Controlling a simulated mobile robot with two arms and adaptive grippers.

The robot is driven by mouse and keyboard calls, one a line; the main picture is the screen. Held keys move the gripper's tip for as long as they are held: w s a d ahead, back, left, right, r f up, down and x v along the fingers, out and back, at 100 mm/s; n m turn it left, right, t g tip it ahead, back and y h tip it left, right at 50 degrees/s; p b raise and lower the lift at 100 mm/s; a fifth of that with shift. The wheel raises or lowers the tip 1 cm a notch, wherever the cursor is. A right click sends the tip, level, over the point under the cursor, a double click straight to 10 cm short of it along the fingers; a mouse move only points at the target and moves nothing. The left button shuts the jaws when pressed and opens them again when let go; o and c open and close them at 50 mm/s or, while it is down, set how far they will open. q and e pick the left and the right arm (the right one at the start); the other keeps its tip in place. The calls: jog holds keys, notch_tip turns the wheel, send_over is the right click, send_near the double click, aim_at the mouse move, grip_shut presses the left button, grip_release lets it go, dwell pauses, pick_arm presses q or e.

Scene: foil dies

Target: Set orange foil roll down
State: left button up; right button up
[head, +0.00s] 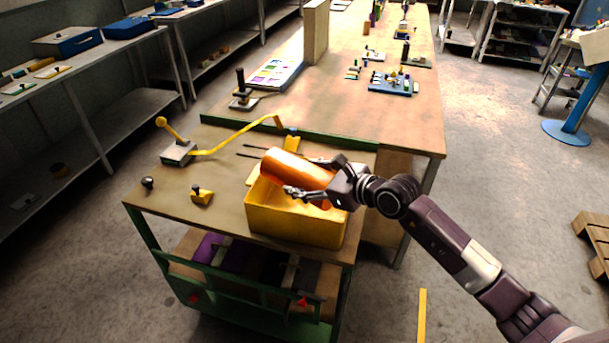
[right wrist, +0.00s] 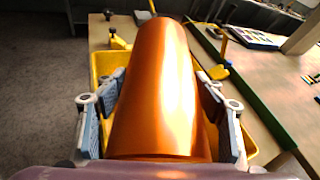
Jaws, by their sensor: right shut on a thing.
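The orange foil roll (head: 290,167) is a shiny cylinder. It lies tilted over the yellow bin (head: 290,222) on the near workbench. My right gripper (head: 309,177) is shut on the roll, with a finger on each side of it. In the right wrist view the roll (right wrist: 158,90) fills the middle between the blue-grey finger pads, and the yellow bin (right wrist: 102,68) shows around and beneath it. I cannot tell whether the roll touches the bin's floor. My left gripper is not in view.
A yellow-handled lever tool (head: 180,150) stands at the bench's back left. A small yellow block with a knob (head: 202,196) and a dark knob (head: 148,183) lie left of the bin. A green rail (head: 340,142) edges the bench behind it. The bench's front left is mostly clear.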

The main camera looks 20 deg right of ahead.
jog(key=shift+r, duration=0.2)
jog(key=shift+f+b, duration=0.6)
jog(key=o, duration=1.9)
jog(key=shift+f, duration=0.1)
jog(key=shift+c, duration=0.2)
